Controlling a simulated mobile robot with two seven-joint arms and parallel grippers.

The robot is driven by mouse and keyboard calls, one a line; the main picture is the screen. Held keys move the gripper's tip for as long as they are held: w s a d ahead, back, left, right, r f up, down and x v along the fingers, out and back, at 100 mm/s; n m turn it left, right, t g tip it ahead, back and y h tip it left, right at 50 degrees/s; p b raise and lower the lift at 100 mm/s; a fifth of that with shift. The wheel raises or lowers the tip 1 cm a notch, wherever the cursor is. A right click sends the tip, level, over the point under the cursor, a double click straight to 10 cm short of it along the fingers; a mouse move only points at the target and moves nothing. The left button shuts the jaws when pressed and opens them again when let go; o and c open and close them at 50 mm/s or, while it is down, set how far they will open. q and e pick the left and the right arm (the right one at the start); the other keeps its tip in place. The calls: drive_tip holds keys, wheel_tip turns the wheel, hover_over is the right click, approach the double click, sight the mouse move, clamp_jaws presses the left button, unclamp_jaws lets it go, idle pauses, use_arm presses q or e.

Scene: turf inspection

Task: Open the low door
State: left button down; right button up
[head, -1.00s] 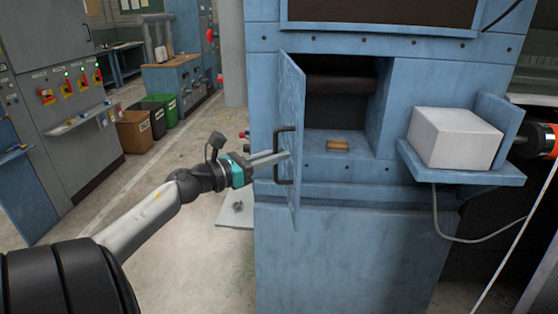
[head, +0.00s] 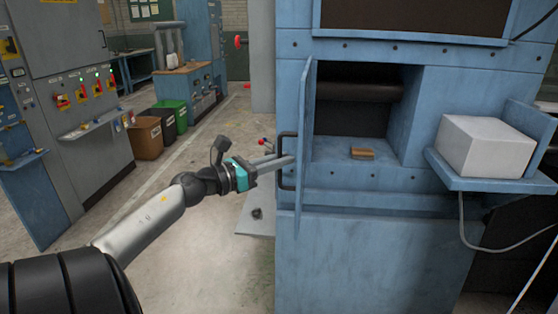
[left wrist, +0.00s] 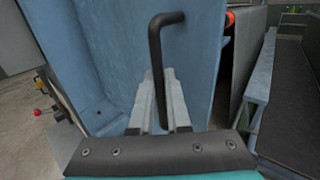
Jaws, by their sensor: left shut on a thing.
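The low door (head: 306,140) is a blue panel hinged at the left of an opening in the blue machine. It stands wide open, seen nearly edge-on in the head view. Its black bar handle (head: 283,162) is on the side facing left. My left gripper (head: 288,162) is shut on the handle. In the left wrist view the fingers (left wrist: 161,95) are around the lower part of the black handle (left wrist: 156,45), in front of the blue door (left wrist: 105,60). My right gripper is not in view.
Inside the opening lies a small brown block (head: 362,153). A white box (head: 487,146) sits on a blue side shelf (head: 490,184) to the right. Bins (head: 146,138) and a grey switch cabinet (head: 70,85) stand at the left.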

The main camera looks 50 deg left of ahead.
use_arm(q)
drive_tip(key=shift+r, duration=0.1)
drive_tip(key=c, duration=0.9)
unclamp_jaws()
drive_tip(key=s+a, duration=0.1)
drive_tip(key=s, duration=0.4)
drive_tip(key=s+a, duration=0.1)
drive_tip(key=s, duration=0.4)
drive_tip(key=s+a+b, duration=0.1)
drive_tip(key=s, duration=0.4)
